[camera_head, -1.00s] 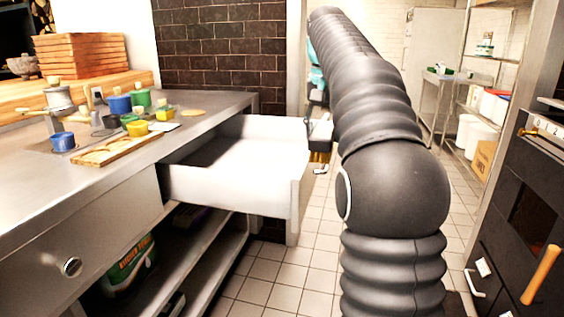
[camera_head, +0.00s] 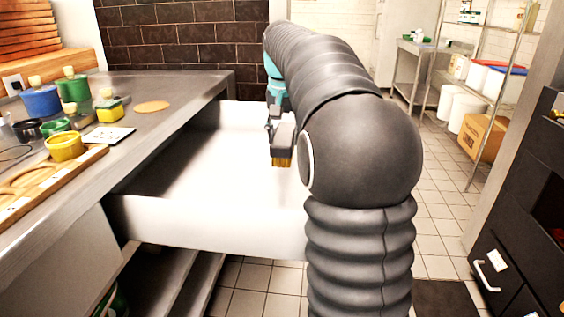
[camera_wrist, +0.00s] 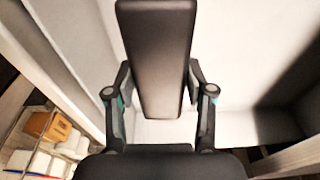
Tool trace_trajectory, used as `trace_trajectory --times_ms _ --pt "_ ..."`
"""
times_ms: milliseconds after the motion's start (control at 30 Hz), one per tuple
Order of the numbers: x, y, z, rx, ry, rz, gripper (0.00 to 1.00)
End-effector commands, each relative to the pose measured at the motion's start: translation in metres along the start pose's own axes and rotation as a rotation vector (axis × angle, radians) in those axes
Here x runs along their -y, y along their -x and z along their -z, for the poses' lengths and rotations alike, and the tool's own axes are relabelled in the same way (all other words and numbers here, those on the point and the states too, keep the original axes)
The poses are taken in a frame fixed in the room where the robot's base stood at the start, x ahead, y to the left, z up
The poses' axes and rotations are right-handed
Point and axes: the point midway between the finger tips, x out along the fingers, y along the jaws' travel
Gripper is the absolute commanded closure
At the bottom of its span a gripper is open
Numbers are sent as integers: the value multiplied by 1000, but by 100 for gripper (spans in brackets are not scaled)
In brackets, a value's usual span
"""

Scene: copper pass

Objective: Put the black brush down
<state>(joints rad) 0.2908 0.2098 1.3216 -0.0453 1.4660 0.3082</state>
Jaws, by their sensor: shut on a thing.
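The black brush (camera_wrist: 155,60) is held between the two fingers of my gripper (camera_wrist: 158,95) in the wrist view, its broad black body pointing away from the palm. In the head view the brush (camera_head: 283,145) shows as a dark block with yellowish bristles on its underside, beside my arm. My gripper (camera_head: 274,122) is partly hidden by the arm there. The brush appears over the right part of an open white drawer (camera_head: 215,222). I cannot tell its exact height above the drawer floor.
The drawer's visible floor is clear. A dark oven (camera_head: 525,200) stands at right; tiled floor lies between.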

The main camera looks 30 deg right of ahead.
Motion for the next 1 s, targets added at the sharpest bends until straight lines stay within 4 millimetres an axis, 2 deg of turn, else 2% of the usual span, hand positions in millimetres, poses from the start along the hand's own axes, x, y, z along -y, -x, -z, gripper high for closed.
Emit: trace_trajectory --times_ms 100,333,567,933,967,1000 --pt "2 -17 -4 0 4 1 94" --pt "3 -32 -6 1 5 0 94" --pt "2 -60 -10 1 4 0 94" --pt "2 -64 -10 0 3 1 94" --pt "2 -64 -10 0 3 1 44" --pt "2 -64 -10 0 3 1 34"
